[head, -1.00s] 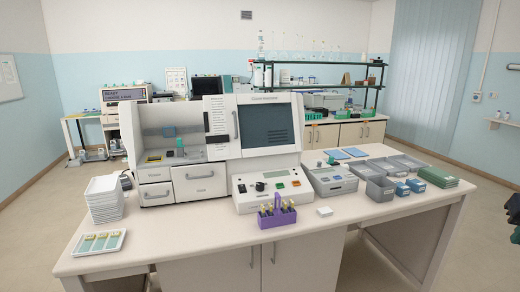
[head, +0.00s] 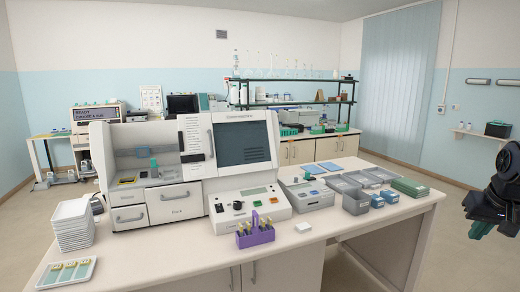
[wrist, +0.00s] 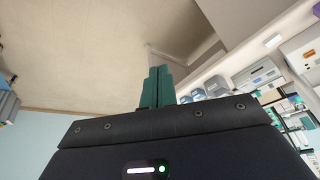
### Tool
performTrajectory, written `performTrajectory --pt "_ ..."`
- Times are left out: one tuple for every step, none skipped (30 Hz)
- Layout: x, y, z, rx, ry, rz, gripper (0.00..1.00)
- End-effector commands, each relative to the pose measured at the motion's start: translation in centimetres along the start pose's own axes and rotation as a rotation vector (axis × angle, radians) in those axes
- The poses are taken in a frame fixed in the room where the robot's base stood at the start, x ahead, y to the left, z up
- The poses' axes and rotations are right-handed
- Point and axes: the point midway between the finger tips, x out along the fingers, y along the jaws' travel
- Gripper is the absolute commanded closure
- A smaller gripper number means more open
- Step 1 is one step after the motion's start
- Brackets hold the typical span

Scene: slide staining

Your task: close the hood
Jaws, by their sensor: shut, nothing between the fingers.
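The white staining machine (head: 258,117) stands at the back left of the bench. Its left bay (head: 158,160) is open at the front, with a small green-topped item inside. A panel with a vertical handle (head: 210,144) stands beside the bay's right side, next to a dark window (head: 243,142). I cannot tell for sure which part is the hood. My gripper (head: 478,230) is at the far right of the head view, beyond the bench's right end and far from the machine. In the wrist view its green fingers (wrist: 157,87) are together and empty.
On the bench are a control box (head: 248,205), a purple rack (head: 256,235), a stack of white trays (head: 73,226), a slide tray (head: 67,273), grey bins (head: 355,201) and green boxes (head: 410,188). Clear floor (head: 440,220) lies right of the bench.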

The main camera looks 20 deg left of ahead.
Motion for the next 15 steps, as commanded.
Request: performTrajectory --pt "0.1 -0.9 -1.3 -0.004 -0.012 -0.026 1.0" --pt "0.1 -1.5 -2.0 -0.006 -0.02 -0.043 1.0" --pt "0.1 -2.3 -3.1 -0.008 -0.028 -0.068 1.0" --pt "0.1 -2.9 -3.9 -0.009 -0.035 -0.087 1.0" --pt "0.2 -3.6 -4.7 -0.011 -0.041 -0.107 1.0" --pt "0.2 -4.5 -5.7 -0.012 -0.05 -0.133 1.0" --pt "0.3 -5.1 -6.5 -0.013 -0.056 -0.152 1.0" --pt "0.4 -5.8 -7.2 -0.015 -0.063 -0.171 1.0" --pt "0.5 -6.7 -8.3 -0.018 -0.072 -0.198 1.0" --pt "0.6 -7.5 -9.1 -0.018 -0.077 -0.218 1.0" --pt "0.7 -8.2 -9.8 -0.019 -0.084 -0.238 1.0" --pt "0.9 -9.1 -10.9 -0.021 -0.092 -0.265 1.0" --pt "1.0 -9.8 -11.6 -0.021 -0.097 -0.285 1.0" --pt "1.2 -10.5 -12.4 -0.022 -0.103 -0.305 1.0" --pt "1.4 -11.5 -13.4 -0.023 -0.112 -0.332 1.0"
